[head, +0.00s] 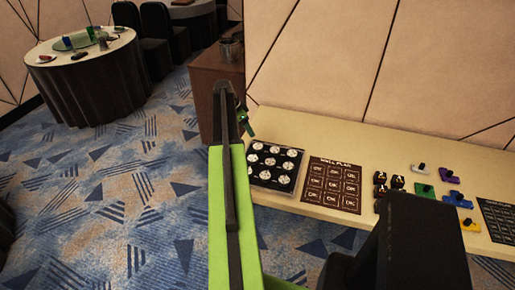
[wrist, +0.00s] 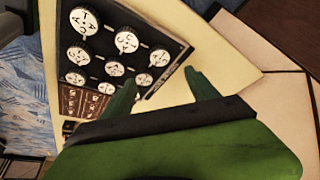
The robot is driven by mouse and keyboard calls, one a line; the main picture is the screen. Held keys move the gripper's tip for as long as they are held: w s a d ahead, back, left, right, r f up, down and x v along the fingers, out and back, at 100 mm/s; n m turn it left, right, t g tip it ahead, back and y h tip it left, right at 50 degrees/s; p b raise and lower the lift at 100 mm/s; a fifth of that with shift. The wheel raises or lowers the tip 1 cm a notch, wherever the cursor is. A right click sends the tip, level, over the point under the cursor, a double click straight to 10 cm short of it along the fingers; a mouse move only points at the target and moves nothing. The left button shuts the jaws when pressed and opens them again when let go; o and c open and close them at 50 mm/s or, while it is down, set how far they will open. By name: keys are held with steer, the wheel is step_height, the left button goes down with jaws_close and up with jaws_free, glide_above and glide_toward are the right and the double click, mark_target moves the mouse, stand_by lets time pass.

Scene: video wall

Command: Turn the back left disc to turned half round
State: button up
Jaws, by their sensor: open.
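A black panel (head: 280,186) with rows of white round discs lies on the left end of the cream table. The back left disc (head: 257,146) is in its far left corner. In the wrist view this disc (wrist: 159,58) is at the panel's right corner, just beyond the fingertips. My gripper (wrist: 162,80) is open and empty, its two green fingers apart, pointing toward that disc. In the head view my gripper (head: 246,122) shows behind the end of my green arm, near the panel's back left corner. Letters mark the discs, but this one's exact turn is hard to read.
A brown plan board (head: 335,184) lies right of the panel. Black knobs (head: 390,184) and coloured blocks (head: 424,190) stand further right. The wall (head: 370,75) rises close behind the table. A wooden cabinet (head: 212,85) stands behind the left end.

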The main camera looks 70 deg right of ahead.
mark_target(258, 146)
steer(key=b+x, duration=1.1)
steer(key=x, duration=0.2)
steer(key=shift+f, duration=0.4)
steer(key=shift+s+f+b, duration=0.1)
steer(key=shift+f+b, duration=0.1)
steer(key=shift+b, duration=0.15)
steer(key=shift+r, duration=0.1)
